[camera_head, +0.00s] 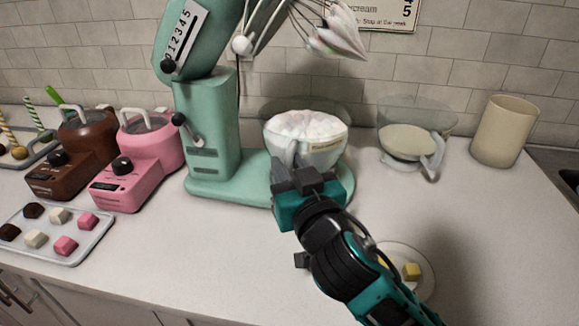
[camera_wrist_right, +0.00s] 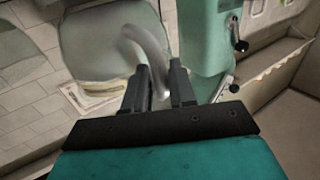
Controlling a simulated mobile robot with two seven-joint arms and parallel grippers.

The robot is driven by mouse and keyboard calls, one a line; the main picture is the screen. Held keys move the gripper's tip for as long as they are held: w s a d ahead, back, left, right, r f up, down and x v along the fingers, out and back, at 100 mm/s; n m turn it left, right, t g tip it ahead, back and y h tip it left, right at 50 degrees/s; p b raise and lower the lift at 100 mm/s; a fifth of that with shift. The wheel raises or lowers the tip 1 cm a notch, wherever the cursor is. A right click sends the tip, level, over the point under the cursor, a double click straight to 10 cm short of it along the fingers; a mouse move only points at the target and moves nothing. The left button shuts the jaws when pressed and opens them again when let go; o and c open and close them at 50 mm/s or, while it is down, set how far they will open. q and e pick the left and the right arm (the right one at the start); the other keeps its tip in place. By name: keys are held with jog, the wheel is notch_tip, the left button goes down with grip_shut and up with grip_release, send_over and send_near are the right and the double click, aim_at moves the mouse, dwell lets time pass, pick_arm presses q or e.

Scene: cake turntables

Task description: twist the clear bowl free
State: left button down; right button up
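The clear bowl (camera_head: 322,152) sits upright on the base of the green stand mixer (camera_head: 213,130), with white fluffy contents (camera_head: 306,124) heaped at its rim. Its curved handle (camera_head: 291,153) faces my right gripper (camera_head: 299,176). In the right wrist view, the bowl (camera_wrist_right: 98,42) is at the upper left and its handle (camera_wrist_right: 148,52) reaches down between the two dark fingers of the right gripper (camera_wrist_right: 160,82). The fingers stand apart on either side of the handle; a firm grip does not show. My left gripper is not in view.
A second clear bowl (camera_head: 416,116) with a handle stands to the right, beside a beige canister (camera_head: 504,132). A small plate (camera_head: 425,284) with yellow cubes lies near my right arm. Pink (camera_head: 147,150) and brown (camera_head: 88,140) machines and a tray (camera_head: 75,252) of cubes are left.

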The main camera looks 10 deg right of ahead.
grip_shut()
jog(key=shift+d, duration=0.1)
jog(key=shift+s+d+n+y+p, duration=0.3)
jog(key=shift+d+n+y+p, duration=0.35)
jog(key=shift+y, duration=0.45)
jog(key=shift+d, duration=0.1)
jog(key=shift+s+d+n+g+y+p, duration=0.2)
jog(key=shift+d+n+g+y+p, duration=0.45)
jog(key=shift+y, duration=0.45)
jog(key=shift+d, duration=0.15)
